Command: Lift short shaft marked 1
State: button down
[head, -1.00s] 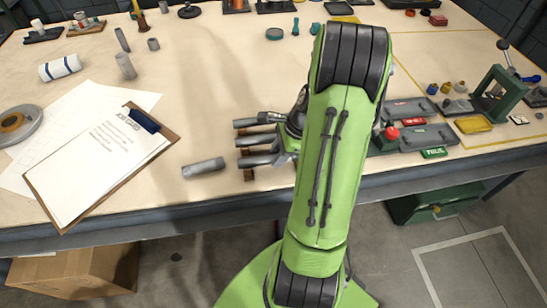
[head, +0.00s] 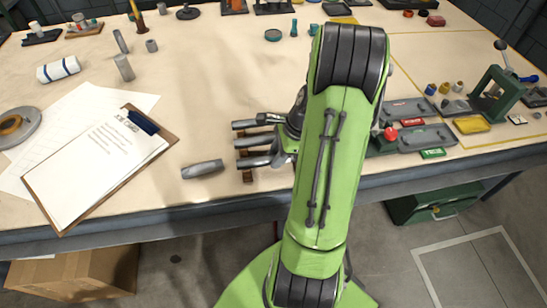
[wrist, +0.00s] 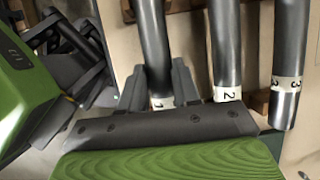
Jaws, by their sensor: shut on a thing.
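In the wrist view three grey shafts lie side by side, each with a white numbered band. The shaft marked 1 (wrist: 153,40) is at the left, between the two dark fingers of my gripper (wrist: 158,78), which is shut on it near its band. The shaft marked 2 (wrist: 227,45) is just right of the fingers, and the shaft marked 3 (wrist: 291,40) is farther right. In the head view the shaft ends (head: 250,142) stick out left of my arm; my gripper is mostly hidden there. I cannot tell any clear gap under shaft 1.
A wooden rack (head: 247,175) lies under the shafts. A loose grey cylinder (head: 202,169) lies left of them. A clipboard (head: 98,165) lies farther left. Grey trays (head: 425,137) with a red knob are right of my arm.

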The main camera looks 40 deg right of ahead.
notch_tip(320, 180, up, 10)
jog(key=p, duration=0.4)
jog(key=shift+r+p, duration=0.15)
jog(key=shift+p, duration=0.15)
